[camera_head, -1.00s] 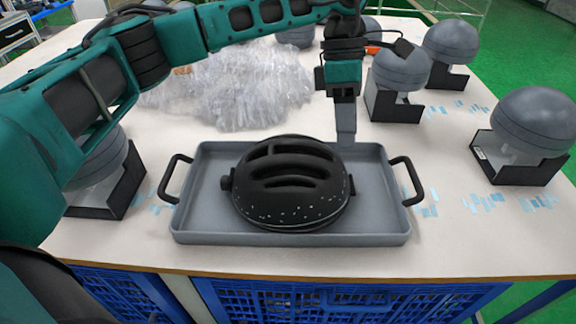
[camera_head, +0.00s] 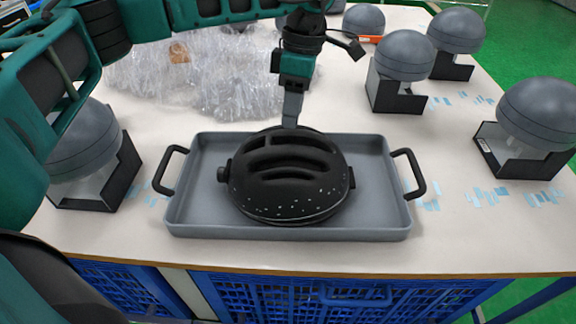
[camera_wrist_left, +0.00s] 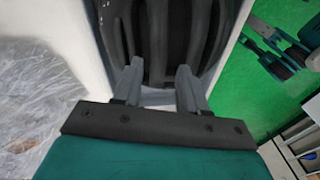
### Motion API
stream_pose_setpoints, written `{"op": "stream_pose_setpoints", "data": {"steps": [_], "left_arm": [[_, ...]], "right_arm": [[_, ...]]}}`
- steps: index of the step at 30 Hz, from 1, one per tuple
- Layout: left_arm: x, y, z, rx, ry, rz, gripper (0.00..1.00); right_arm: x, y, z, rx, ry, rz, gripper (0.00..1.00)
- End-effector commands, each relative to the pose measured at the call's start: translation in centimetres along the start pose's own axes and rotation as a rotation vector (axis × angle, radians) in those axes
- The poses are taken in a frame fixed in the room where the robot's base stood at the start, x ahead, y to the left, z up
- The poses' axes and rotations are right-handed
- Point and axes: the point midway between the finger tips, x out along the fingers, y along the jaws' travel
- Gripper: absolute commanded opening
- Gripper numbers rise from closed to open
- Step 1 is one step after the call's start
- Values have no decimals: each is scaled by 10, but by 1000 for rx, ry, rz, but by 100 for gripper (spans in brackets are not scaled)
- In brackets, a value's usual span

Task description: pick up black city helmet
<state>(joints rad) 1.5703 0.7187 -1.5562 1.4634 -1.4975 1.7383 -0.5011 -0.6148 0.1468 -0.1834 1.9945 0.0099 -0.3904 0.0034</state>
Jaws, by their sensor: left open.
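The black city helmet (camera_head: 287,185) sits in a grey tray (camera_head: 385,214) near the table's front edge. It has long vents on top and small white specks along its lower rim. My left gripper (camera_head: 291,112) points down at the far edge of the helmet. In the left wrist view, the two fingers of my left gripper (camera_wrist_left: 158,80) are apart. The helmet (camera_wrist_left: 170,35) fills the upper middle of that view, just beyond and partly between the fingertips. I cannot tell whether they touch it. My right gripper is not in view.
Several grey domes on black stands surround the tray, such as one at right (camera_head: 541,112) and one at left (camera_head: 80,150). A heap of clear plastic (camera_head: 215,85) lies behind the tray. Blue crates (camera_head: 290,297) are below the white table (camera_head: 470,240).

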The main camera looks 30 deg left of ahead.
Motion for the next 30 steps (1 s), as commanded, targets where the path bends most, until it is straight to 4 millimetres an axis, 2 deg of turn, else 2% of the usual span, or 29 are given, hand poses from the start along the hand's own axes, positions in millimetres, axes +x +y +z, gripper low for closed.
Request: {"op": "stream_pose_setpoints", "data": {"steps": [3, 7, 17, 30], "left_arm": [[21, 0, -3, 0, 2, -3, 42], [37, 1, -3, 1, 0, -2, 42], [43, 1, -3, 0, -1, -1, 41], [42, 1, -3, 0, -1, -1, 0]], "right_arm": [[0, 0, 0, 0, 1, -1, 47], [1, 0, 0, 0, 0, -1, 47], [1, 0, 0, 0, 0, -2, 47], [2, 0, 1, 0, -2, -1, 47]]}}
